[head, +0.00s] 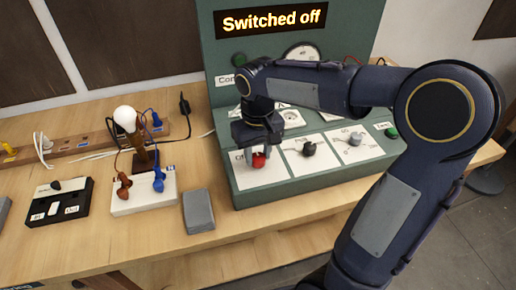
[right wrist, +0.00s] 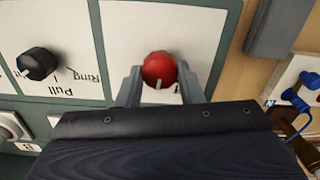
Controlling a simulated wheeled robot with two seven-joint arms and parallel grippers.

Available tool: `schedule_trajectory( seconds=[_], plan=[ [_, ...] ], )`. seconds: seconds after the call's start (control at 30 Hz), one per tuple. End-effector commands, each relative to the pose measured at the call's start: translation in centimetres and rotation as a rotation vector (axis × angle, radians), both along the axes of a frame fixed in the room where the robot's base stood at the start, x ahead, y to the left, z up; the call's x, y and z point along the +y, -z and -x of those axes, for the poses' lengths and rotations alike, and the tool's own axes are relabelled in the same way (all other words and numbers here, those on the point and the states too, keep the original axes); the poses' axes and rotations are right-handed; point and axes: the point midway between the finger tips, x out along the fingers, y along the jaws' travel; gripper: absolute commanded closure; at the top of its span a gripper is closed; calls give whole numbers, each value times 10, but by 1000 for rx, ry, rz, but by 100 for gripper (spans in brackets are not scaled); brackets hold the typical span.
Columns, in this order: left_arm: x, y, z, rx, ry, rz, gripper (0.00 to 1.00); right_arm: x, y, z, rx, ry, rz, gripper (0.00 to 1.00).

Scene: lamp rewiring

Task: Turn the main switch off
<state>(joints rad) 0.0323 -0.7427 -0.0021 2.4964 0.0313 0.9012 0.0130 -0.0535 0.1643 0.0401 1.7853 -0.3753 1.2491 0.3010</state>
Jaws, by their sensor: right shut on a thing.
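The main switch is a red knob (head: 259,160) on a white plate at the left end of the green control panel (head: 222,100). In the right wrist view the red knob (right wrist: 159,66) has a pale pointer mark facing the gripper. My right gripper (head: 258,148) comes down over the knob, and its two fingers (right wrist: 159,78) are shut on it from both sides. The knob's label is partly hidden. The display (head: 270,21) above the panel reads "Switched off". My left gripper is not in view.
A grey block (head: 198,211), a white socket box (head: 143,200) with plugs, a bulb (head: 125,116) and a black switch box (head: 58,203) stand left. Bare wood lies in front.

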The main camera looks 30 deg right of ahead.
Motion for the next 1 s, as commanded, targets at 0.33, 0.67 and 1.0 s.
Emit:
schedule_trajectory(
  seconds=[0.33,0.67,1.0],
  plan=[
    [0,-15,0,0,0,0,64,0,-2,0,-1,-330,0,89],
    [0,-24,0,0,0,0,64,1,-2,0,-2,-618,0,89],
    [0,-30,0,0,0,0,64,1,-1,0,-3,-807,0,89]
  ],
)
